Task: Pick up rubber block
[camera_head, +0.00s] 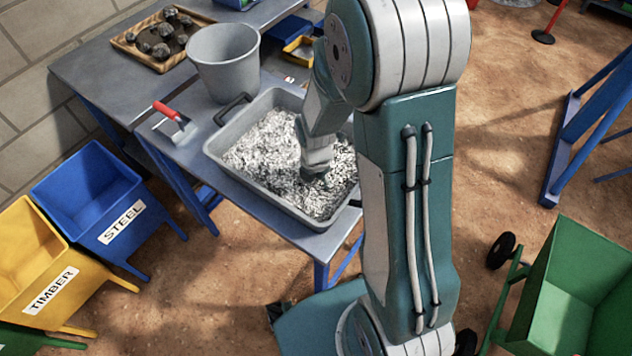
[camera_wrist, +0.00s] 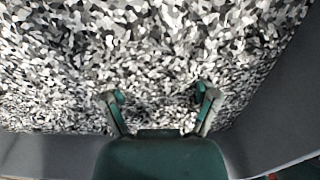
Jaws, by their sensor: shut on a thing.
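A grey tray (camera_head: 225,165) on the workbench is filled with black, white and grey chips (camera_head: 265,150), which fill most of the wrist view (camera_wrist: 160,45). My gripper (camera_head: 315,178) points down into these chips, right of the tray's middle. In the wrist view my gripper (camera_wrist: 160,100) has its two fingers apart, with their tips in the chips. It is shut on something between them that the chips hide. A darker patch shows between the fingers. I cannot make out a rubber block in either view.
The tray's walls stand close around my gripper. A grey bucket (camera_head: 223,62), a red-handled tool (camera_head: 172,117) and a wooden tray of dark rocks (camera_head: 160,38) are on the workbench. Blue STEEL (camera_head: 95,190) and yellow TIMBER (camera_head: 30,260) bins stand left, a green cart (camera_head: 575,290) right.

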